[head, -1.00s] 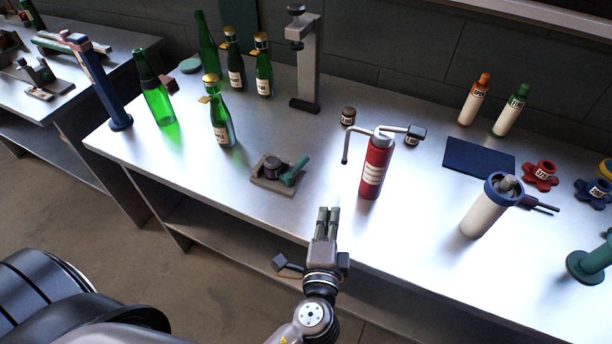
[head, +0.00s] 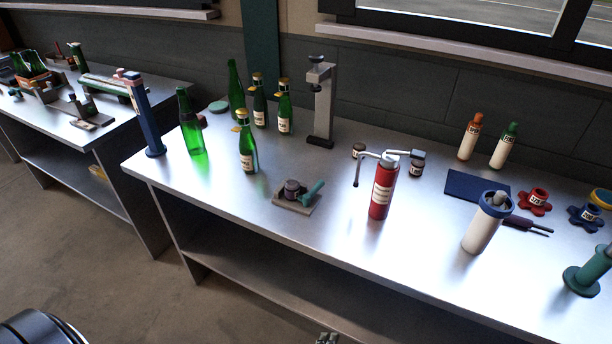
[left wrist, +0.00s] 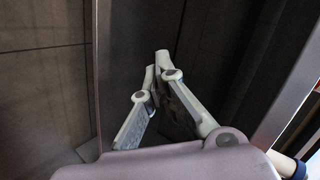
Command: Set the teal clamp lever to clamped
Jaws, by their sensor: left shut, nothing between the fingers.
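The teal clamp lever (head: 313,192) sits on a small grey base plate (head: 297,208) on the bench, beside a dark round piece (head: 291,189). The lever slants up to the right and reaches past the plate's edge. Only the tips of my left gripper (head: 327,339) show at the bottom edge of the head view, well in front of the clamp and apart from it. In the left wrist view the left gripper's fingers (left wrist: 158,72) meet at their tips, shut and empty. The clamp does not show clearly there. My right gripper is not in view.
A red canister (head: 381,190) with a bent grey handle stands right of the clamp. A green bottle with a gold top (head: 247,150) stands behind and left of it. The bench top (head: 250,205) in front of the clamp is clear.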

